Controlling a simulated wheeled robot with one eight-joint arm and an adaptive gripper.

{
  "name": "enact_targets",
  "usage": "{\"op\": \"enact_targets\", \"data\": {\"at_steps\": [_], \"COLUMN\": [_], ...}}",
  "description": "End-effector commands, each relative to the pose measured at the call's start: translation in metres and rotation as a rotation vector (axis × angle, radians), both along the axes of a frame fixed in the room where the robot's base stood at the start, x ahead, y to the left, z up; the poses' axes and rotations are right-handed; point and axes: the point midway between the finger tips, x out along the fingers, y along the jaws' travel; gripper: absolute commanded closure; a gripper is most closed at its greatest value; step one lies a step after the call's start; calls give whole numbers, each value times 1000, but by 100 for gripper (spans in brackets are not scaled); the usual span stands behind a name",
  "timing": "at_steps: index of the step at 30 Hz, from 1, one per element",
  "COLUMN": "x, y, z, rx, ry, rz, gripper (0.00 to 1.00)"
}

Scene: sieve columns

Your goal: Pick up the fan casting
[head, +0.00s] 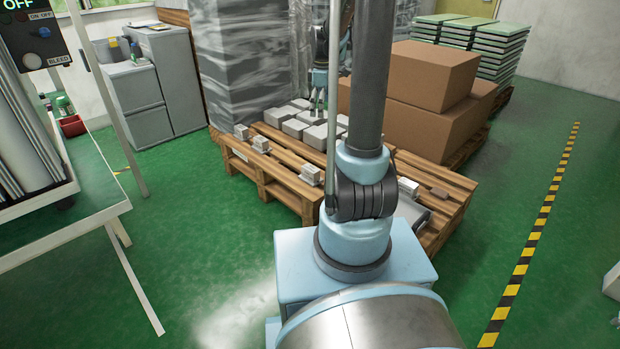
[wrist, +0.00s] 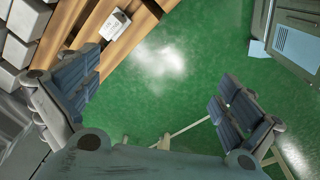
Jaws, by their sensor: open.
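Several small pale castings sit along the near edge of a wooden pallet in the head view: one at the left corner (head: 241,131), one beside it (head: 261,144), one near the middle (head: 311,174) and one right of my arm (head: 408,187). I cannot tell which is the fan casting. In the wrist view, one pale casting (wrist: 115,25) lies on the pallet boards, at upper left, apart from my fingers. My gripper (wrist: 152,100) is open and empty, with green floor between its fingers. In the head view my gripper (head: 317,101) is small, over the pallet's far part, partly behind my arm.
Grey blocks (head: 297,128) lie on the pallet (head: 285,185). A wrapped stack (head: 245,60) stands behind it, and brown boxes (head: 425,80) at right. My arm hides part of the pallet. A grey cabinet (head: 150,85) and a bench (head: 60,235) stand left.

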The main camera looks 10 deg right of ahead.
Motion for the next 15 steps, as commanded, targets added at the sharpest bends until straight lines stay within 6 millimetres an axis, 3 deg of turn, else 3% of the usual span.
{"op": "enact_targets", "data": {"at_steps": [3, 15], "x": [33, 127], "y": [0, -2], "z": [-18, -97], "rx": [-8, -30], "ry": [10, 39], "rz": [97, 435], "gripper": [0, 0]}}
